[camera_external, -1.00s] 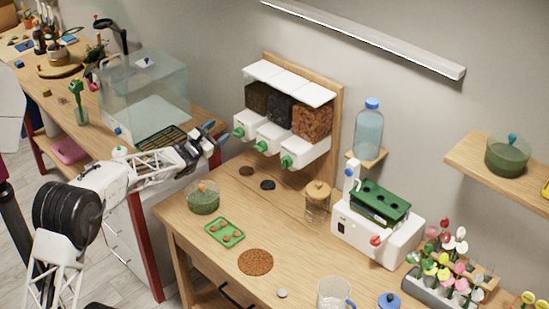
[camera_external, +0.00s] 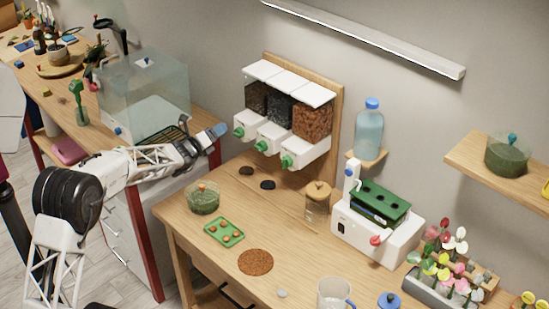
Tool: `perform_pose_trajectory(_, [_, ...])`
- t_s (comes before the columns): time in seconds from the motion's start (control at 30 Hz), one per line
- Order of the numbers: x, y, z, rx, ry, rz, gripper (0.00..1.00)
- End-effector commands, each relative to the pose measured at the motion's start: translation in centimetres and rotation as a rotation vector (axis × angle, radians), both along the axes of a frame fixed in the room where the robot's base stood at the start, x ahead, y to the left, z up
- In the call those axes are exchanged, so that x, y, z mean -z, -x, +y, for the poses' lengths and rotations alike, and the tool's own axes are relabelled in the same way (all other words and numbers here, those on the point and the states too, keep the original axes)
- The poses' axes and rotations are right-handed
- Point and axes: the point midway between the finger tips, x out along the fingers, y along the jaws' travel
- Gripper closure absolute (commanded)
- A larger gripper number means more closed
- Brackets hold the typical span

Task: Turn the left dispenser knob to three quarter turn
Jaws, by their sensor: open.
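The dispenser (camera_external: 295,78) hangs on a wooden board on the wall, with three bins of dark, grey and orange-brown material. Each bin has a white outlet with a green knob. The left dispenser knob (camera_external: 239,132) is on the leftmost outlet. The middle knob (camera_external: 261,146) and right knob (camera_external: 287,161) sit beside it. My gripper (camera_external: 219,131) is just left of the left knob, pointing toward it. It is open and appears empty. A small gap seems to lie between fingers and knob, but the depth is hard to tell.
Below the dispenser, two dark discs (camera_external: 267,185) lie on the wooden table (camera_external: 290,235). A green bowl (camera_external: 203,198), a green tray (camera_external: 224,232) and a lidded jar (camera_external: 317,202) stand nearby. A glass tank (camera_external: 145,95) is behind my arm.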

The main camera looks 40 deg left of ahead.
Motion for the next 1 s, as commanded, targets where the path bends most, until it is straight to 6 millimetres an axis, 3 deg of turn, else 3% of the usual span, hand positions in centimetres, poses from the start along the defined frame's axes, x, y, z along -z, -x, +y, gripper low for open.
perform_pose_trajectory(1.0, [0.09,-0.17,0.44,0.124,1.400,0.073,0.34])
